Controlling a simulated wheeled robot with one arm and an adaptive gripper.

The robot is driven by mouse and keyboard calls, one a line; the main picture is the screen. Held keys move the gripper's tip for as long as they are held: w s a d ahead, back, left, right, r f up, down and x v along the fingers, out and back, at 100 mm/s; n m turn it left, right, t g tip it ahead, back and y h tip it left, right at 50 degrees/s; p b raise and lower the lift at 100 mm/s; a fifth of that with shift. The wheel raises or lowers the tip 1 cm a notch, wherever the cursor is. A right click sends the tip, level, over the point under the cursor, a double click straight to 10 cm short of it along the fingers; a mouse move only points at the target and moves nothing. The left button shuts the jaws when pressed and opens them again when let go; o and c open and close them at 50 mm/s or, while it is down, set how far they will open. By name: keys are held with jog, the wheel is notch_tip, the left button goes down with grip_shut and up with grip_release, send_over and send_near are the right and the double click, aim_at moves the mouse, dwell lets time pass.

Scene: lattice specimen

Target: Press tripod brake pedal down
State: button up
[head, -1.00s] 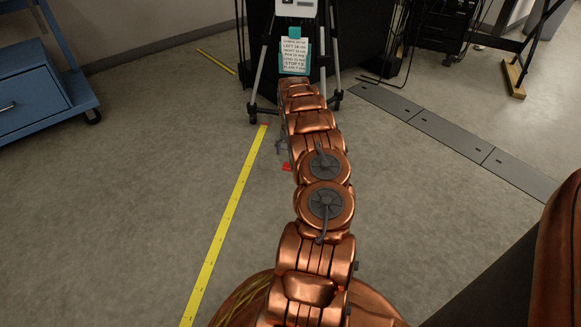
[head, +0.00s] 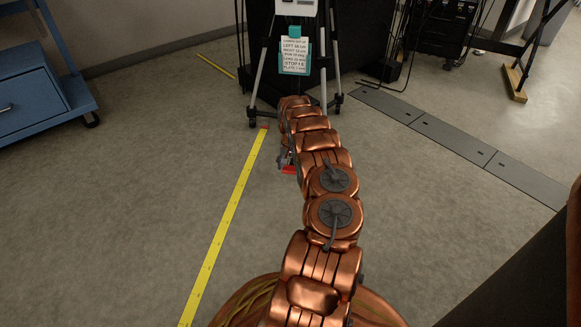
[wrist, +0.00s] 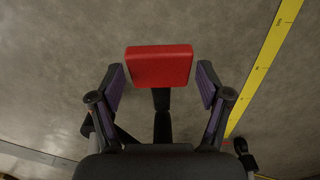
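The red brake pedal (wrist: 160,65) is a flat block on a dark stem in the wrist view. In the head view only a small red part of it (head: 288,170) shows left of my arm. My gripper (wrist: 160,76) is open and empty, with one finger on each side of the pedal and a gap at both sides. I cannot tell how far the fingers are above it. The tripod (head: 335,65) stands upright on casters at the top of the head view. In the head view my arm mostly hides the gripper.
A yellow measuring tape (head: 225,225) runs along the floor left of my arm. A blue cart (head: 35,85) stands at the left. Grey floor plates (head: 450,138) and black equipment (head: 445,25) are at the right. The floor between is clear.

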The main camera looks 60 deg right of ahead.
grip_shut()
dwell(0.4)
